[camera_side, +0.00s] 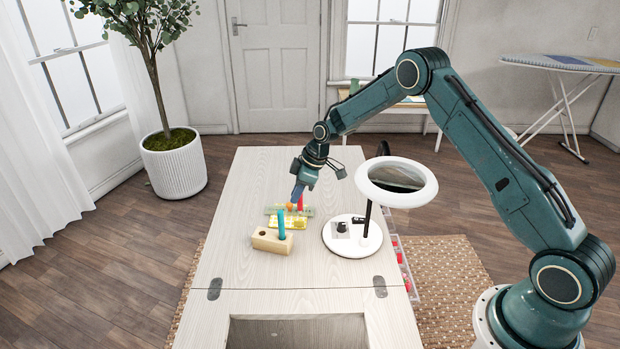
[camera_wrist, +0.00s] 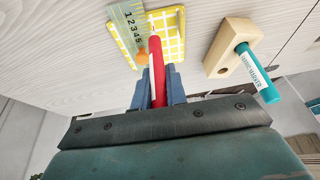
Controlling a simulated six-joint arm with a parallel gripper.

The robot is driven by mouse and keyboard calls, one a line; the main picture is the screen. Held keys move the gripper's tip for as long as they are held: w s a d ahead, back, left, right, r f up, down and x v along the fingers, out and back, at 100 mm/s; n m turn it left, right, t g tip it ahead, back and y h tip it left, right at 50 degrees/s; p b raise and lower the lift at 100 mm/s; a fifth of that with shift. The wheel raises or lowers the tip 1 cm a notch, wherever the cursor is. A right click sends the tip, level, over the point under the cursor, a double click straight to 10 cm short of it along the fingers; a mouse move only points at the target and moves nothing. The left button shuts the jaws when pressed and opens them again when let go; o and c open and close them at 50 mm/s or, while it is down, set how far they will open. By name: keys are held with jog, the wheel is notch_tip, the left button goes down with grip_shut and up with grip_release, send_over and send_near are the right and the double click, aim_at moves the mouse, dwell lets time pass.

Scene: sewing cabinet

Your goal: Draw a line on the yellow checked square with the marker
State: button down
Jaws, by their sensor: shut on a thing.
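My gripper (camera_side: 299,191) is shut on a red marker (camera_wrist: 157,75), which stands between its two blue-grey fingers (camera_wrist: 158,92). In the side view the red marker (camera_side: 301,203) points down beneath the gripper, over the far part of the work. The yellow checked square (camera_wrist: 172,36) lies flat on the table, and the marker's far end overlaps its edge in the wrist view. I cannot tell whether the tip touches it. The square also shows in the side view (camera_side: 291,223), partly hidden behind the wooden block.
A green ruler (camera_wrist: 127,22) lies over the square's left side, with a small orange thing (camera_wrist: 142,60) beside the marker. A wooden block (camera_side: 265,241) holds a teal marker (camera_side: 282,224). A white ring lamp (camera_side: 424,192) stands close on the right. The table's left side is clear.

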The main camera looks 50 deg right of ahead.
jog(key=shift+r, duration=1.95)
